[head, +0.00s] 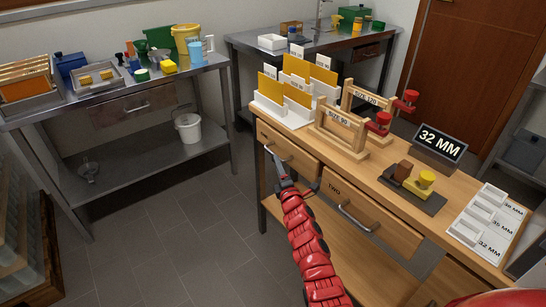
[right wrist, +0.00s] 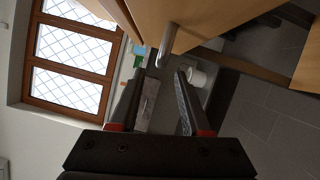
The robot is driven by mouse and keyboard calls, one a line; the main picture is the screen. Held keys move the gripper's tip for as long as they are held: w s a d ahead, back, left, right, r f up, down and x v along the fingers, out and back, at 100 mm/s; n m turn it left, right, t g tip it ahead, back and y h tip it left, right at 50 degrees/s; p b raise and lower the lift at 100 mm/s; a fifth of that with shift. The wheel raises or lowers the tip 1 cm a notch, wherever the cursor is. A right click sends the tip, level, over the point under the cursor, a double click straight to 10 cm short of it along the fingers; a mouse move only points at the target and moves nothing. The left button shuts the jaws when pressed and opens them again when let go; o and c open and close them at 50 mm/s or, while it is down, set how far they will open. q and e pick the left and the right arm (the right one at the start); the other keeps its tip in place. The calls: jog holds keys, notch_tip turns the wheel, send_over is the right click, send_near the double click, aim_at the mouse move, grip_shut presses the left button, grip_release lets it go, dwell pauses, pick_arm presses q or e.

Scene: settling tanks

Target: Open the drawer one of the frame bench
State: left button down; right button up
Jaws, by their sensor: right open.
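The frame bench (head: 405,187) is a wooden bench at right in the head view. Drawer one (head: 296,155) is its left drawer and looks shut; its label is hidden. My right gripper (head: 279,168) reaches up to the front of this drawer. In the right wrist view my right gripper (right wrist: 160,77) is open, with nothing between its fingers. A metal bar handle (right wrist: 167,42) lies just beyond the fingertips, close to the wooden drawer front. I cannot tell whether a finger touches it. My left gripper is not in view.
Drawer two (head: 338,199), with its bar handle (head: 357,217), sits just right of my arm. Frames (head: 345,135), a file rack (head: 272,108) and a "32 MM" sign (head: 441,141) stand on the bench. A steel table (head: 150,105) is at left. The floor between is clear.

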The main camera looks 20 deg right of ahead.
aim_at(273, 153)
jog(key=w+b, duration=0.3)
jog(key=w, duration=0.3)
jog(key=shift+b, duration=0.3)
jog(key=shift+w+d+r, duration=0.1)
jog(key=shift+w+r, duration=0.1)
jog(key=shift+w, duration=0.3)
grip_shut()
dwell(0.8)
